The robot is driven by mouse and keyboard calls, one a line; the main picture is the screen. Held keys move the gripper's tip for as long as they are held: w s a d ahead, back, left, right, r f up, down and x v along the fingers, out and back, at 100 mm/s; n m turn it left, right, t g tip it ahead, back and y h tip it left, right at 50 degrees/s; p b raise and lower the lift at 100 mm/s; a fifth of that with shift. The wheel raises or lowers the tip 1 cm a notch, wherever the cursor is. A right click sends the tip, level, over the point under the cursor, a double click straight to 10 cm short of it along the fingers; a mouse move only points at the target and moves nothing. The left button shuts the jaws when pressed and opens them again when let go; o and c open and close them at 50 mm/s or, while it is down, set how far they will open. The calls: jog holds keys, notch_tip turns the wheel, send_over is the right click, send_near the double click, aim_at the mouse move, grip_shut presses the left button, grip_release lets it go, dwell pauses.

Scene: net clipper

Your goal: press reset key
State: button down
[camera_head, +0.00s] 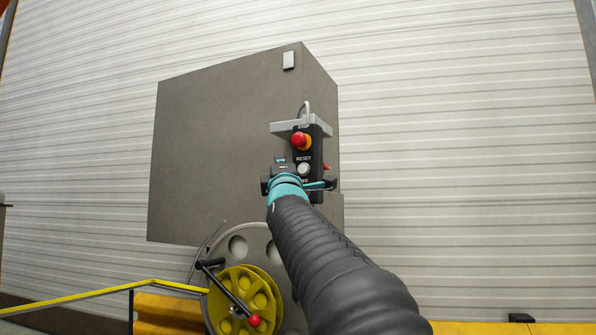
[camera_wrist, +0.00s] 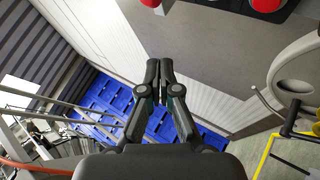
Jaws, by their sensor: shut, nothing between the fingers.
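A dark control box (camera_head: 315,150) hangs on the side of a large grey cabinet in the head view. It carries a red mushroom button (camera_head: 299,140) on a yellow collar. Below it are the word RESET and a pale round key (camera_head: 304,168). My gripper (camera_head: 283,164) overlaps the lower left of the box in this view; its distance to the key cannot be told. In the wrist view my gripper (camera_wrist: 160,68) is shut and empty, its fingertips together. Red round parts (camera_wrist: 265,5) of a dark box are cut off at the top edge there; the pale key is not identifiable.
The grey cabinet (camera_head: 215,150) stands behind the box. A yellow hand wheel (camera_head: 243,295) with a black crank and a large grey disc sit below. A yellow rail (camera_head: 100,296) runs at lower left. Blue panels (camera_wrist: 100,100) and metal railings show in the wrist view.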

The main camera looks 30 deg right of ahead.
aim_at(303, 169)
jog(key=w+d+p, duration=0.2)
jog(key=w+d, duration=0.3)
jog(key=d, duration=0.2)
jog(key=shift+w+p, duration=0.25)
jog(key=shift+p, duration=0.1)
jog(key=shift+w+d, duration=0.1)
dwell(1.5)
jog(key=shift+w+d, duration=0.1)
jog(key=shift+d, duration=0.1)
jog(key=shift+w+d, duration=0.3)
jog(key=shift+d, duration=0.05)
dwell(0.9)
dwell(0.3)
jog(key=shift+s+a+b, duration=0.55)
jog(key=shift+a+b, duration=0.05)
jog(key=shift+a, duration=0.1)
